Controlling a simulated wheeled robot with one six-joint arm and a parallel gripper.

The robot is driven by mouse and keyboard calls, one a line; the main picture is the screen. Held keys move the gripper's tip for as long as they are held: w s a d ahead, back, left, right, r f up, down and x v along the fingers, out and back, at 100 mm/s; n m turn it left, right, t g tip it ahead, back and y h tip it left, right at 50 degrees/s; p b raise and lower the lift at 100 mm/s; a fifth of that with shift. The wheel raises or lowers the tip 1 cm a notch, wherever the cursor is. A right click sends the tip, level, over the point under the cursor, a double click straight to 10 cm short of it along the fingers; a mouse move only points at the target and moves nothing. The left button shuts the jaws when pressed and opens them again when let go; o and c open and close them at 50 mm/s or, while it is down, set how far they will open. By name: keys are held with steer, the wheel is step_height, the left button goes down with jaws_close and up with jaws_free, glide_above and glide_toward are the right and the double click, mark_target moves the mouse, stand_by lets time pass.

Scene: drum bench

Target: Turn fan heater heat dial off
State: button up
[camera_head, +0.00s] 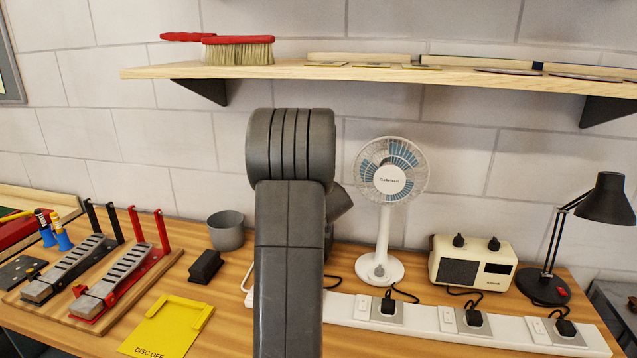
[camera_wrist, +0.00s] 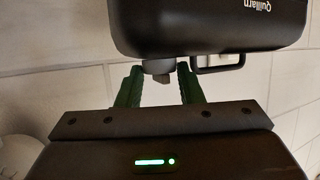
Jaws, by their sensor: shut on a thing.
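The fan heater (camera_wrist: 210,22) shows in the wrist view as a dark rounded body with light lettering, upside down at the top. Its small grey heat dial (camera_wrist: 158,67) sticks out toward my gripper (camera_wrist: 160,75). The two green fingers stand on either side of the dial and are shut on it. Which way the dial points cannot be made out. In the head view my arm covers the middle of the bench and hides the gripper, the dial and most or all of the heater.
A dark loop handle (camera_wrist: 220,64) sits beside the right finger. On the bench, a white fan (camera_head: 388,182), a cream radio (camera_head: 472,262) and a black lamp (camera_head: 606,200) stand right of my arm. A power strip (camera_head: 430,322) lies in front; a grey cup (camera_head: 226,232) stands left.

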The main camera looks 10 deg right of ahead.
steer(key=shift+s+f+p, duration=0.1)
steer(key=shift+f+p, duration=0.05)
steer(key=shift+p, duration=0.85)
steer(key=o, duration=0.7)
steer(key=shift+s+d+r, duration=0.1)
steer(key=shift+s+r, duration=0.15)
steer(key=shift+s, duration=0.05)
steer(key=v, duration=1.3)
steer(key=shift+d+b, duration=0.2)
steer(key=shift+b, duration=0.1)
steer(key=shift+w, duration=0.15)
